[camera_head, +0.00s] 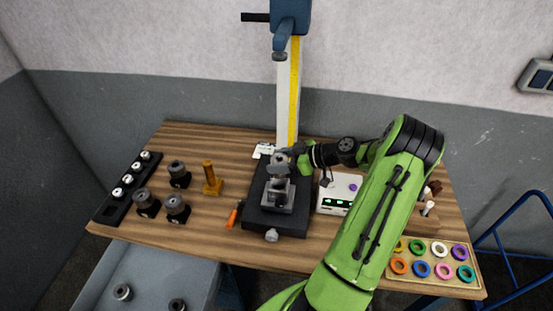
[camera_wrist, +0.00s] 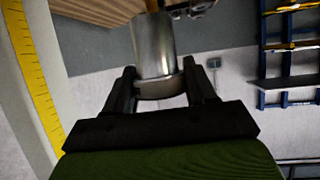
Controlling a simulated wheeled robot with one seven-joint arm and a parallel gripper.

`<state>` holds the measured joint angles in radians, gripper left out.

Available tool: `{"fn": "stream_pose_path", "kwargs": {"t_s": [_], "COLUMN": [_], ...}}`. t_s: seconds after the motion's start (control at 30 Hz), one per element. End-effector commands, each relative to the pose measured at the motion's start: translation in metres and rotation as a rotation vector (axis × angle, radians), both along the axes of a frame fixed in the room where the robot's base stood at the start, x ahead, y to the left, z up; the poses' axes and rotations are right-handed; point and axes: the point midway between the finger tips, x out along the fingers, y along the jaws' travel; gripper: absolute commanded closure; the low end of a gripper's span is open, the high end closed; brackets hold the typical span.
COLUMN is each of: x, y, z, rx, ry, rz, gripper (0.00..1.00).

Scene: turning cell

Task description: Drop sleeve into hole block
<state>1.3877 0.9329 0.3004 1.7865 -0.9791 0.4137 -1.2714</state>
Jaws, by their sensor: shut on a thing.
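My gripper (camera_wrist: 162,90) is shut on a metal sleeve (camera_wrist: 153,45); in the wrist view the grey cylinder sits between the two black fingers. In the head view my gripper (camera_head: 297,158) reaches in from the right, over the dark fixture in the middle of the table. The sleeve (camera_head: 281,158) shows there as a small grey piece at the fingertips. Below it is a grey block (camera_head: 279,196) on the dark base plate (camera_head: 262,222). Its hole is hidden, and I cannot tell whether the sleeve touches the block.
A column with a yellow scale (camera_head: 294,95) rises behind the fixture. Dark cylindrical parts (camera_head: 178,173) and a brass post (camera_head: 211,180) stand to the left. A white box with a display (camera_head: 339,194) stands right. A tray of coloured rings (camera_head: 432,284) lies front right.

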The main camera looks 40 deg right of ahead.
Motion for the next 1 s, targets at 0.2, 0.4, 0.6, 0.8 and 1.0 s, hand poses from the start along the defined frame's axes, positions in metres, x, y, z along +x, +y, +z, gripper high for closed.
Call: {"fn": "stream_pose_path", "kwargs": {"t_s": [0.2,0.4,0.6,0.8,1.0], "x": [0.001,0.001,0.001,0.001,0.002], "y": [0.001,0.001,0.000,0.000,0.000], "z": [-0.017,-0.031,-0.044,-0.058,-0.071], "rx": [0.001,0.000,0.000,-0.001,-0.002], "ry": [-0.003,-0.002,-0.002,-0.003,-0.002], "rz": [0.000,0.000,0.002,0.002,0.001], "gripper": [0.93,0.93,0.93,0.93,0.93]}}
